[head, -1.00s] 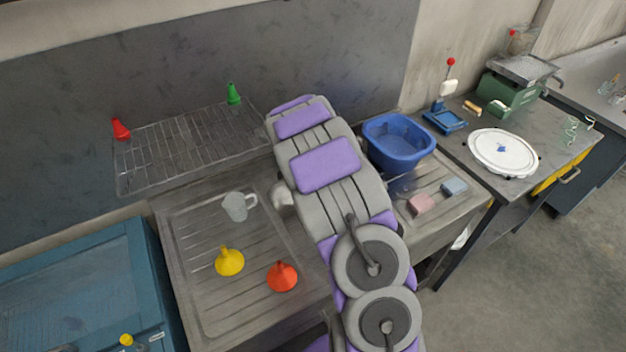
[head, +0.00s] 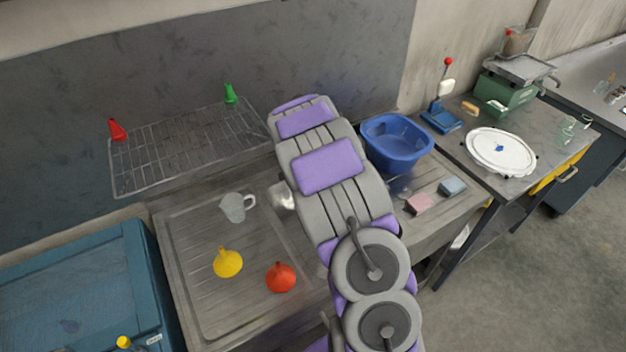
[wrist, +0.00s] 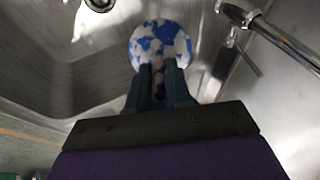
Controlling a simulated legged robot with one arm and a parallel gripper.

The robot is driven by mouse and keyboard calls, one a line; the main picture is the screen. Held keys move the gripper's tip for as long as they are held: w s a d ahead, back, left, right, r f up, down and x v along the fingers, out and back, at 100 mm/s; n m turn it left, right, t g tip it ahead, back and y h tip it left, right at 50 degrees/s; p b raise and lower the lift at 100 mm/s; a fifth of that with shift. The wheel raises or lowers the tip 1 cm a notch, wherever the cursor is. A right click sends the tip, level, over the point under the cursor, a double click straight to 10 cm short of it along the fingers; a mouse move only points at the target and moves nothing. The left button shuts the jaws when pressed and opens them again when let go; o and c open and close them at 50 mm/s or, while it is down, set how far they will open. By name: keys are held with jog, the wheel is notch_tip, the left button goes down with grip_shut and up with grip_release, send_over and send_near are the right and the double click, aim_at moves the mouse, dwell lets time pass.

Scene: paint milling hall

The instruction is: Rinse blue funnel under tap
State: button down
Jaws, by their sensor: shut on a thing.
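The blue funnel (wrist: 148,37) shows in the wrist view, its wide round mouth largely covered with white patches. My gripper (wrist: 160,78) is shut on its narrow part and holds it over the steel sink (wrist: 50,85). A chrome tap (wrist: 285,43) lies at the upper right of the wrist view, to the right of the funnel and apart from it in the picture. I see no water running. In the head view my arm hides the gripper, the funnel and most of the sink.
A yellow funnel (head: 228,263), an orange-red funnel (head: 281,278) and a clear jug (head: 236,207) stand on the drainboard (head: 205,310). A wire rack (head: 185,150) holds red and green funnels. A blue basin (head: 396,143) and two sponges (head: 419,204) are right of my arm.

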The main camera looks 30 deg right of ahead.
jog(key=shift+w, duration=0.15)
jog(key=shift+w+a+b, duration=0.35)
jog(key=shift+a+b, duration=0.05)
jog(key=shift+b, duration=0.3)
jog(key=shift+s+d, duration=0.1)
jog(key=shift+s, duration=0.05)
jog(key=shift+s+d, duration=0.3)
jog(key=shift+s, duration=0.15)
jog(key=s+a+b, duration=0.3)
jog(key=s+a, duration=0.2)
jog(key=shift+s+a, duration=0.3)
jog(key=shift+a, duration=0.1)
dwell(0.6)
jog(key=shift+r, duration=0.1)
dwell(0.6)
jog(key=shift+r, duration=0.1)
dwell(0.4)
